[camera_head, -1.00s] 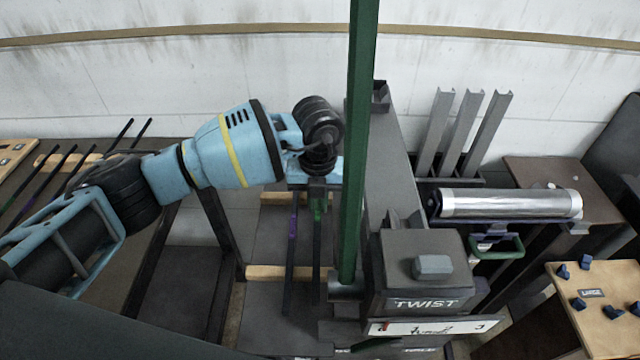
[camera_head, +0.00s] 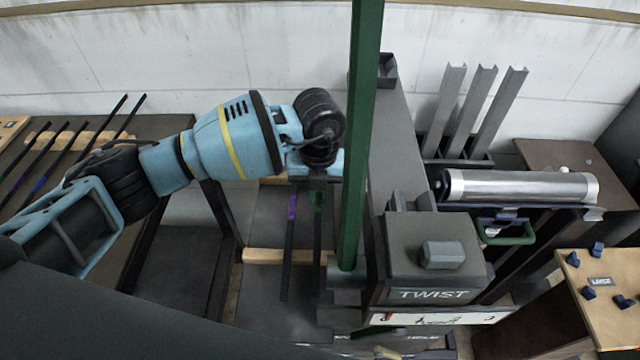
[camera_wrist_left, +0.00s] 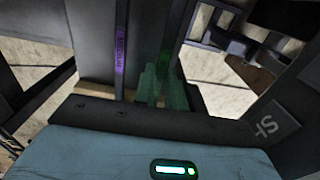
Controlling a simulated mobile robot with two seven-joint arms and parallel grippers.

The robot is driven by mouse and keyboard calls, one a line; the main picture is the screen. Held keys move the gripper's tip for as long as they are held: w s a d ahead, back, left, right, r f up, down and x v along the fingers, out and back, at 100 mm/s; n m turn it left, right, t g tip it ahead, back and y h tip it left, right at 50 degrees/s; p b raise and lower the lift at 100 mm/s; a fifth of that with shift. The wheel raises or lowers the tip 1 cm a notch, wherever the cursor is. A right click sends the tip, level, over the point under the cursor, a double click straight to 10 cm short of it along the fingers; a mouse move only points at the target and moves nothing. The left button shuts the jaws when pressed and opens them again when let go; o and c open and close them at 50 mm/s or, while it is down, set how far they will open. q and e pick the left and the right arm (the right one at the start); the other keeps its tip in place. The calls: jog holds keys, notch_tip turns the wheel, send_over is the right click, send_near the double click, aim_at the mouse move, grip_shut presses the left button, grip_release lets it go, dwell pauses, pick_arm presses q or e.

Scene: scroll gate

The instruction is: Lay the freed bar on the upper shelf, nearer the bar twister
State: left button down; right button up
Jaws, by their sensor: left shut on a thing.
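My left gripper (camera_head: 318,186) points down over the shelf (camera_head: 268,222) left of the bar twister (camera_head: 428,262), the dark box marked TWIST. It is shut on a dark bar with a green band (camera_head: 318,199); the green band also shows between the fingers in the left wrist view (camera_wrist_left: 163,62). A second dark bar with a purple band (camera_head: 291,207) lies beside it on the left, roughly parallel; it shows in the left wrist view too (camera_wrist_left: 120,50). Whether the held bar touches the shelf's wooden strip (camera_head: 282,256) I cannot tell. My right gripper is not in view.
A tall green post (camera_head: 360,120) stands just right of my left gripper. Several dark rods (camera_head: 60,150) lie on a table at the left. A silver cylinder (camera_head: 520,186), upright grey channels (camera_head: 468,110) and a wooden board with blue knobs (camera_head: 605,305) are at the right.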

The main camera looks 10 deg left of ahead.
aim_at(319, 197)
pick_arm(q)
jog(key=shift+f+b, duration=0.35)
jog(key=shift+f, duration=1.1)
jog(key=shift+w, duration=0.2)
jog(key=shift+f, duration=0.25)
dwell(0.3)
jog(key=c, duration=1.5)
grip_release()
jog(key=shift+o, duration=0.7)
jog(key=shift+f, duration=0.1)
